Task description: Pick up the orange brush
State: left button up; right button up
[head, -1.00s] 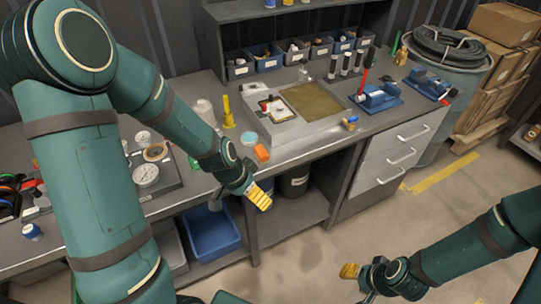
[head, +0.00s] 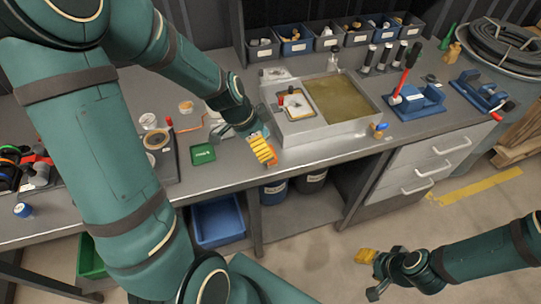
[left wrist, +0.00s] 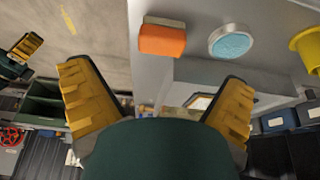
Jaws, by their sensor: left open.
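The orange brush (left wrist: 162,40) lies on the grey workbench (head: 330,150) near its front edge. In the left wrist view it shows as an orange block with a pale strip along one side. My left gripper (left wrist: 153,80) is open with nothing between its yellow fingers; the brush is beyond the fingertips, apart from them. In the head view my left gripper (head: 262,150) covers most of the brush, and only an orange sliver (head: 274,160) shows. My right gripper (head: 366,257) hangs over the floor, away from the bench; its finger gap is unclear.
A round tin with a light blue face (left wrist: 231,41) is beside the brush, and a yellow object (left wrist: 308,48) is farther right. A metal basin (head: 335,110) stands right of my left gripper. A green item (head: 202,153) lies to the left. A blue bin (head: 218,222) is below the bench.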

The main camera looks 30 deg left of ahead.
pick_arm(q)
jog(key=x, duration=0.3)
jog(key=shift+a+b+x, duration=0.15)
jog(key=shift+b+x, duration=0.25)
jog(key=shift+x, duration=0.95)
jog(key=shift+a+b+x, duration=0.1)
jog(key=shift+b+x, duration=0.3)
jog(key=shift+x, duration=0.95)
jog(key=shift+s+f, duration=0.1)
jog(key=shift+s, duration=0.1)
jog(key=shift+c, duration=0.3)
jog(key=c, duration=1.2)
